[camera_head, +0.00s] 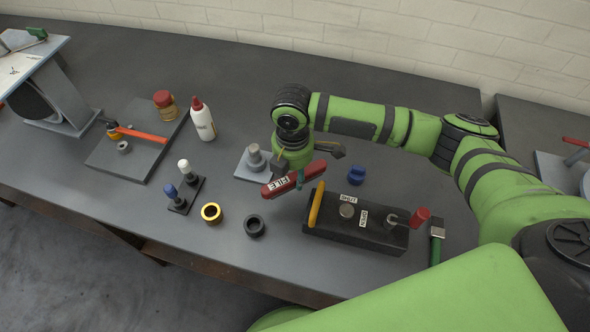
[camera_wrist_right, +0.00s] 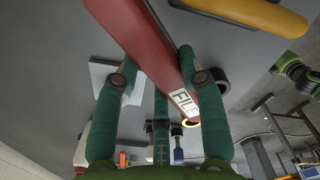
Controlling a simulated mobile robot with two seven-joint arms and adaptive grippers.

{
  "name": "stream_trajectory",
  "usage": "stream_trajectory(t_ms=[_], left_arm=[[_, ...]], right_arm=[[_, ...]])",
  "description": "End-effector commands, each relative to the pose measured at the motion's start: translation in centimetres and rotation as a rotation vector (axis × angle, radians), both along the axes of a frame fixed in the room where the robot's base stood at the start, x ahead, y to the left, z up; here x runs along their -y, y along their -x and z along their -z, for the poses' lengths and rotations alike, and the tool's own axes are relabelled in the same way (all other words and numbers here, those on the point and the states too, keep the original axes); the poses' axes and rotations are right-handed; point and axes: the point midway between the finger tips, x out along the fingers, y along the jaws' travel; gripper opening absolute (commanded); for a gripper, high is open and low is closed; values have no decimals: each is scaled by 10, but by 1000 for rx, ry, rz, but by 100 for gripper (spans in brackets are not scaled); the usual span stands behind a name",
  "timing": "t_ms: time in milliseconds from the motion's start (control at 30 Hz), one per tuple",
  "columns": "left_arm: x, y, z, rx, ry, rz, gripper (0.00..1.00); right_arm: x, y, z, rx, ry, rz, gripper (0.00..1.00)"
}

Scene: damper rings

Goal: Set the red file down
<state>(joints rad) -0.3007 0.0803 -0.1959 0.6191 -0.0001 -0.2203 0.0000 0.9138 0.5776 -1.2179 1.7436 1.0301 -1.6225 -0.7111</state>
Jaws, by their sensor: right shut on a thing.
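The red file (camera_head: 281,185), a red bar with a white "FILE" label, is held by my right gripper (camera_head: 299,179) left of the black tool block. In the right wrist view the file (camera_wrist_right: 137,32) runs slanted between the green fingers (camera_wrist_right: 158,58), its label towards the lower right. The right gripper is shut on it. The file appears to hang above the table, but the exact height is hard to tell. My left gripper is in neither view.
A grey plate (camera_head: 245,174), dark ring (camera_head: 254,226), gold ring (camera_head: 211,212) and blue part (camera_head: 356,175) lie nearby. The table front left of the block is mostly clear.

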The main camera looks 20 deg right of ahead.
Motion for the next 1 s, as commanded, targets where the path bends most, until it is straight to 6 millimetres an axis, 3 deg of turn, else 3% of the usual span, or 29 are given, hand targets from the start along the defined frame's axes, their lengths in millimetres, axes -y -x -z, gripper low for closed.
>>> stream_trajectory(t_ms=[300, 700, 1000], left_arm=[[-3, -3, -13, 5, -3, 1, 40], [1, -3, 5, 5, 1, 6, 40], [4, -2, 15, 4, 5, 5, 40]], right_arm=[[0, 0, -4, -4, 1, 3, 9], [0, 0, 41, -2, 0, 3, 9], [0, 0, 62, -2, -1, 2, 9]])
